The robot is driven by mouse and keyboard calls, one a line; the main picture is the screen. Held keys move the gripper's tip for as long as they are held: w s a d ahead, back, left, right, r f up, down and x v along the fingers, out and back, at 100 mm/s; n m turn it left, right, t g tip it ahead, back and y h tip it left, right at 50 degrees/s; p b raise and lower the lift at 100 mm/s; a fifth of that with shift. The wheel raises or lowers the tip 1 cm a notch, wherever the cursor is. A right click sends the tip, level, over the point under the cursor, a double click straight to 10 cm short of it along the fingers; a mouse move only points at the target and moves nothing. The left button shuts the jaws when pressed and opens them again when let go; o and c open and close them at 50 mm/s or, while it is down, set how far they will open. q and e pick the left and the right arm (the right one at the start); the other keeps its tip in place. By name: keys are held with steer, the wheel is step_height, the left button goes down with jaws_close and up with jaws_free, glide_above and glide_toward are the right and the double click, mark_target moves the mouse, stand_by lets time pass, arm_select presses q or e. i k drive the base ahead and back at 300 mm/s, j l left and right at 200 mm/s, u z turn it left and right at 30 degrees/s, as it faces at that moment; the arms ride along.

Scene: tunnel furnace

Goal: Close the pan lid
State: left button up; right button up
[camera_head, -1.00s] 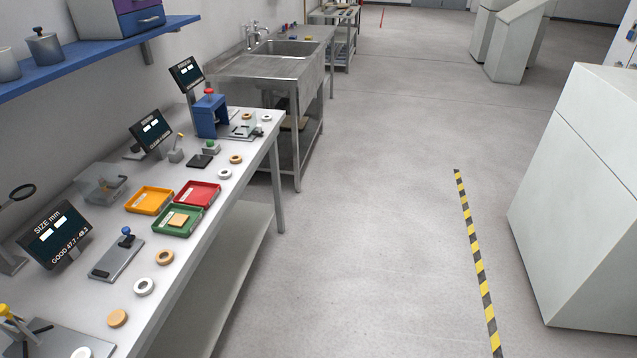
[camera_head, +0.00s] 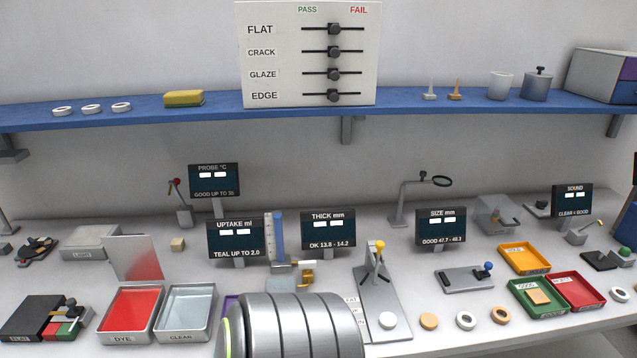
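The pan labelled DYE (camera_head: 130,338) is a shallow grey tray with red contents, on the bench at lower left in the head view. A flat, translucent grey lid (camera_head: 136,256) with a reddish tint stands up at its back edge, leaning a little, so the pan is uncovered. Whether a hinge joins them is too small to tell. A similar pan labelled CLEAR (camera_head: 184,337) with pale contents sits just right of it, with no lid seen on it. Neither my left nor my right gripper is in view.
A dark block device (camera_head: 40,318) stands left of the DYE pan. A small tan cube (camera_head: 178,244) lies behind the CLEAR pan. Displays such as the UPTAKE screen (camera_head: 235,240) line the back. A ribbed metal part of mine hides the bench's front middle. A blue shelf (camera_head: 210,109) runs above.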

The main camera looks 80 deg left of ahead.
mark_target(133, 257)
steer(key=u, duration=3.9)
